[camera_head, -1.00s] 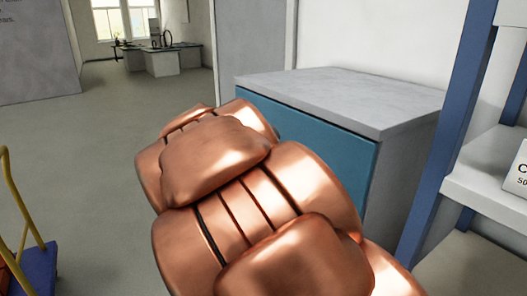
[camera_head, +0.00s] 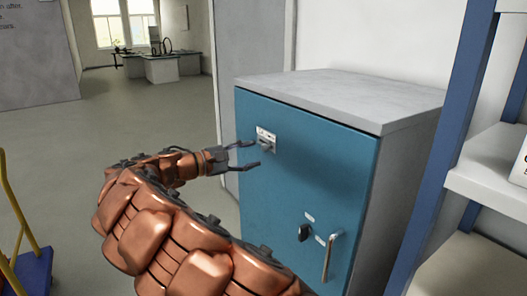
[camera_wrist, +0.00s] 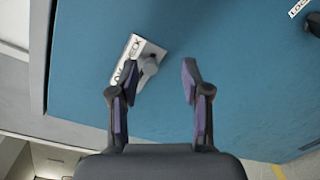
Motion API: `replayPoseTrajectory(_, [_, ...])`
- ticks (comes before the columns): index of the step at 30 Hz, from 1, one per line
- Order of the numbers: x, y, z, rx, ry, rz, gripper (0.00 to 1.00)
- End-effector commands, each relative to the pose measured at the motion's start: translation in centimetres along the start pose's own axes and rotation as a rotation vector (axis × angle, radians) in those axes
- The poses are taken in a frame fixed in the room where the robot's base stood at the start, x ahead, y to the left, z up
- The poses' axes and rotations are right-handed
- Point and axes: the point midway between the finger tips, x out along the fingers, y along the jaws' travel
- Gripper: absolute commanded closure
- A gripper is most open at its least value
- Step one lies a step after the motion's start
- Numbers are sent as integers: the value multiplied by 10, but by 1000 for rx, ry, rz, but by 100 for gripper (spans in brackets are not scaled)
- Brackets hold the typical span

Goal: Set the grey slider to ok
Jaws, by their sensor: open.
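The grey slider is a small plate with a knob (camera_head: 267,147) near the top left of the blue cabinet door (camera_head: 300,195). In the wrist view, the light plate (camera_wrist: 128,77) lies tilted, and its round grey knob (camera_wrist: 149,65) stands out from it. "OK" is printed near the plate's lower left end; a partly readable word is toward the other end. My gripper (camera_head: 250,156) is open and empty, just in front of the door by the slider. In the wrist view, the knob lies between the fingers (camera_wrist: 159,75), nearer the left one, with no clear contact.
Lower on the door are a black knob (camera_head: 304,233) and a metal handle (camera_head: 331,257). A blue-framed shelf (camera_head: 440,145) stands close on the right. A trolley with a yellow rail (camera_head: 20,215) is at lower left. The floor behind on the left is free.

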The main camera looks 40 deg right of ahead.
Motion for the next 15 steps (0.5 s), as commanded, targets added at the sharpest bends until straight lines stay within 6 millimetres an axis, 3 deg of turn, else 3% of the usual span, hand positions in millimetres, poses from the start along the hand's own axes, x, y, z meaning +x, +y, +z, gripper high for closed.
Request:
replayPoseTrajectory(3, [-8,4,-18,-25,4,48,52])
replayPoseTrajectory(8, [-12,8,-27,-39,7,77,52])
replayPoseTrajectory(15, [13,11,-25,-39,2,76,52])
